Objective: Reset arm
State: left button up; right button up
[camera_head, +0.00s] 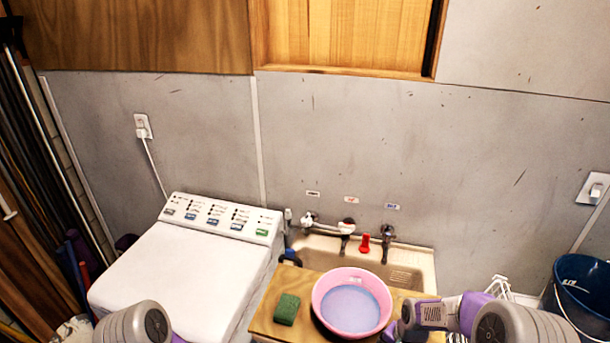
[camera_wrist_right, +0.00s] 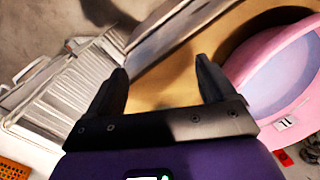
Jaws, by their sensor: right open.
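My right gripper (camera_wrist_right: 163,76) shows in the right wrist view with its two dark fingers apart and nothing between them. It is over the edge of a wooden board, beside a pink basin (camera_wrist_right: 270,80). In the head view my right forearm (camera_head: 445,312) reaches in from the lower right, and its hand is partly cut off by the bottom edge, next to the pink basin (camera_head: 352,302). Only a rounded grey part of my left arm (camera_head: 135,325) shows at the lower left; the left gripper is out of frame.
A green sponge (camera_head: 287,309) lies left of the basin on the wooden board (camera_head: 262,316). Behind are a sink (camera_head: 408,262) with taps and a red item (camera_head: 365,243). A white washer (camera_head: 185,270) stands left. A blue bucket (camera_head: 582,290) and white rack (camera_wrist_right: 60,95) stand right.

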jog(key=s+a+f+n+y+b, duration=0.1)
jog(key=s+a+f+n+b, duration=0.1)
jog(key=s+a+f, duration=0.2)
jog(key=s+a+f+n+y+b, duration=0.1)
jog(key=s+a+f, duration=0.4)
jog(key=f, duration=0.6)
jog(key=s+a+f+n+b, duration=0.2)
jog(key=s+a+f+b, duration=0.2)
jog(key=s+f, duration=0.4)
jog(key=shift+a+f+n+y+b, duration=0.15)
jog(key=shift+n+y+b, duration=0.25)
jog(key=shift+b, duration=0.2)
